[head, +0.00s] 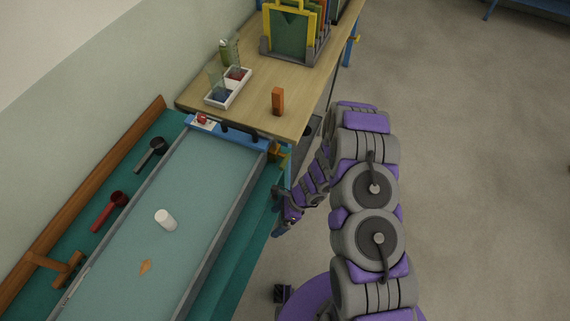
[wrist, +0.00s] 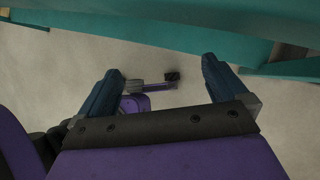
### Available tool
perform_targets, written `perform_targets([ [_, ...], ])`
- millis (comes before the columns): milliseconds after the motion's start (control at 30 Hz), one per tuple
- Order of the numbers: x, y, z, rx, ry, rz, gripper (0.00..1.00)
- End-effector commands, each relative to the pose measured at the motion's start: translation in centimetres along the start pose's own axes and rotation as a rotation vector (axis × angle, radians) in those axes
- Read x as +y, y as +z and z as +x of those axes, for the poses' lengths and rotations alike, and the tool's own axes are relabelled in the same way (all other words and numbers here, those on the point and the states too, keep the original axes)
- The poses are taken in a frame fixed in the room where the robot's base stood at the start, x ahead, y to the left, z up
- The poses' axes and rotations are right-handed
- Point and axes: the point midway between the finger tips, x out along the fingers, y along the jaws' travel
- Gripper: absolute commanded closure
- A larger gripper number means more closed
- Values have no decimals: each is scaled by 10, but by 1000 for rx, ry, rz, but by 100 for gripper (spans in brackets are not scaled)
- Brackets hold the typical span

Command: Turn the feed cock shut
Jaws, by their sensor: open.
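The glass flume (head: 180,195) runs from the bottom left up to the wooden bench, with a blue end piece (head: 238,138). A small yellow and brown fitting (head: 279,156) sits at its far right corner; I cannot tell whether this is the feed cock or how its handle is turned. My gripper (head: 283,226) hangs beside the flume's right side, below and nearer than that fitting. No cock shows clearly in the wrist view.
A teal frame (wrist: 120,24) crosses the top of the wrist view. A white cylinder (head: 166,219) and an orange-brown piece (head: 145,267) are in the flume. An orange block (head: 277,101) and a white tray (head: 228,88) stand on the bench (head: 258,118). Floor at right is clear.

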Motion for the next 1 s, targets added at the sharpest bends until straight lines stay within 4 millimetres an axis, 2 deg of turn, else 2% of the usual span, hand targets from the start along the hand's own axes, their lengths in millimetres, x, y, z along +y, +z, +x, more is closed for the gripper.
perform_targets([
  [33,-15,-5,-9,-98,-25,43,0],
  [167,-47,-9,-43,-356,-91,104,0],
  [300,-76,-28,-96,-618,-195,136,0],
  [500,-92,-66,-173,-900,-347,123,0],
  [600,-92,-80,-197,-978,-397,111,0],
  [767,-92,-85,-210,-1023,-427,100,0],
  [1000,-102,-62,-197,-1022,-422,97,0],
])
